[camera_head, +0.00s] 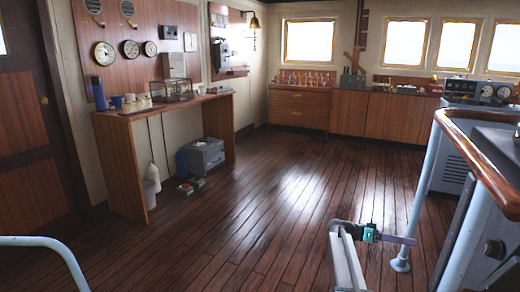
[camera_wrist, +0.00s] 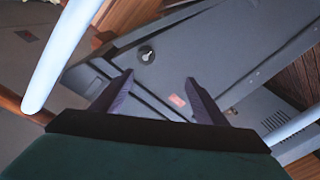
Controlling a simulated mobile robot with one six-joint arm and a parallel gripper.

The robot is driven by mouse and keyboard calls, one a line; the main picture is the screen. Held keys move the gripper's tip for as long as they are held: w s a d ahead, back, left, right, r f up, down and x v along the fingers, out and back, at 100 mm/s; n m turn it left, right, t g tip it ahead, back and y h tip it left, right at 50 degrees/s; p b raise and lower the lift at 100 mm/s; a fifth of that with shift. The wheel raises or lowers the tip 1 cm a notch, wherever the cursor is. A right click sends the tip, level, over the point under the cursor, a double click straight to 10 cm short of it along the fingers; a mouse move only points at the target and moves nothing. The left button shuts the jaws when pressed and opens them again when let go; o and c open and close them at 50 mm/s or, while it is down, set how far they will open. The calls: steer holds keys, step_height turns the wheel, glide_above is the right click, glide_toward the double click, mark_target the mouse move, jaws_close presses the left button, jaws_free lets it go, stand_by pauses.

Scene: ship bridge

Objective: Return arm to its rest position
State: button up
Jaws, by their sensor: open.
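My gripper (camera_head: 408,240) shows at the lower right of the head view, at the end of my arm. It sits just left of and in front of a light-blue rail post and points to the right. In the wrist view my gripper (camera_wrist: 159,78) has its two dark purple fingers spread wide. Nothing is between them. Beyond the fingers is a grey console panel (camera_wrist: 150,80) with a round black knob and a small reddish label. I cannot tell how far the panel is from the fingertips.
A wooden handrail (camera_head: 470,150) on a light-blue post (camera_head: 418,205) stands at the right, beside a console with gauges (camera_head: 487,92). A wooden side table (camera_head: 125,125) with cups stands at the left wall. Wooden cabinets (camera_head: 365,114) line the back. The middle floor is clear.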

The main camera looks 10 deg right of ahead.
steer(key=s+a+f+n+t+y+p, duration=0.1)
steer(key=s+a+f+n+p, duration=0.25)
steer(key=a+f, duration=0.3)
steer(key=s+a+f+n+t+y+p, duration=0.1)
steer(key=s+a+f+n+y+p, duration=0.1)
steer(key=s+a+f+p, duration=0.45)
steer(key=s+a+f+n+t+y+p, duration=0.1)
steer(key=s+a+f+n+p, duration=0.2)
steer(key=a, duration=0.6)
steer(key=s+a+f+n+y+p, duration=0.3)
steer(key=s+a+f+y, duration=0.1)
steer(key=s+a, duration=0.6)
steer(key=s+a+f+n+y+p, duration=0.3)
steer(key=s+a+f, duration=0.2)
steer(key=s+a, duration=0.5)
steer(key=s+a+n+y, duration=0.1)
steer(key=a+n+y, duration=0.1)
steer(key=a+y, duration=0.2)
steer(key=a, duration=0.3)
steer(key=shift+s+a+f+n+t, duration=0.2)
steer(key=shift+a+f+n+t, duration=0.15)
steer(key=shift+a+t, duration=0.05)
